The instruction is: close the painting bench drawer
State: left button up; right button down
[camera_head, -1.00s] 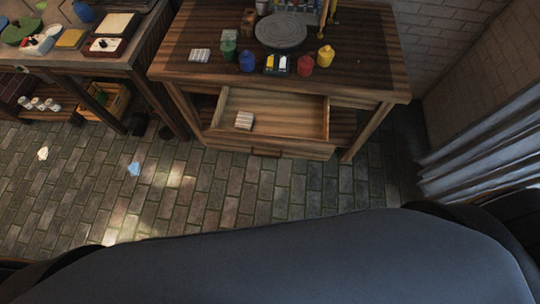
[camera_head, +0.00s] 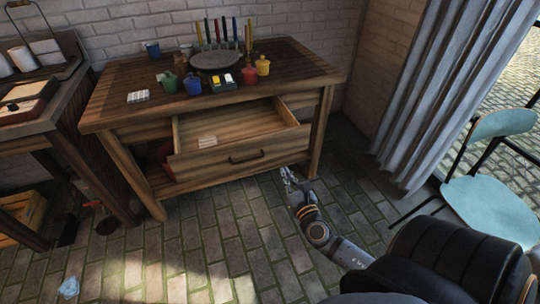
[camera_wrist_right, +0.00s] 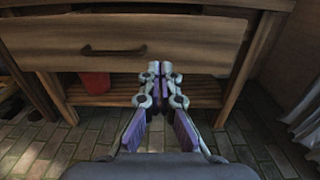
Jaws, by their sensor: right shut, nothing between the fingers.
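The painting bench (camera_head: 110,108) stands against the brick wall. Its drawer (camera_head: 205,168) is pulled out, with a dark handle (camera_head: 246,158) on its front and a small pale block (camera_head: 207,141) inside. The drawer front also shows in the right wrist view (camera_wrist_right: 190,40), with its handle (camera_wrist_right: 112,50) left of the fingers. My right gripper (camera_head: 287,172) is shut and empty, just in front of the drawer's right end; in the right wrist view the fingertips (camera_wrist_right: 160,68) overlap the drawer front's lower edge. I cannot tell whether they touch it. My left gripper is not in view.
Paint pots, brushes and a round grey turntable (camera_head: 217,59) stand on the bench top. Another workbench (camera_head: 62,115) is at the left. A pale blue chair (camera_head: 490,205) and grey curtain (camera_head: 425,90) are at the right.

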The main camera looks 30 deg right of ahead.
send_near(269, 143)
jog(key=x, duration=0.5)
jog(key=shift+w, duration=0.2)
jog(key=shift+w+d, duration=0.15)
jog(key=shift+w, duration=0.5)
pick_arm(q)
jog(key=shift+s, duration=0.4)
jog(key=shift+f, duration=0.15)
pick_arm(e)
jog(key=shift+w, duration=0.15)
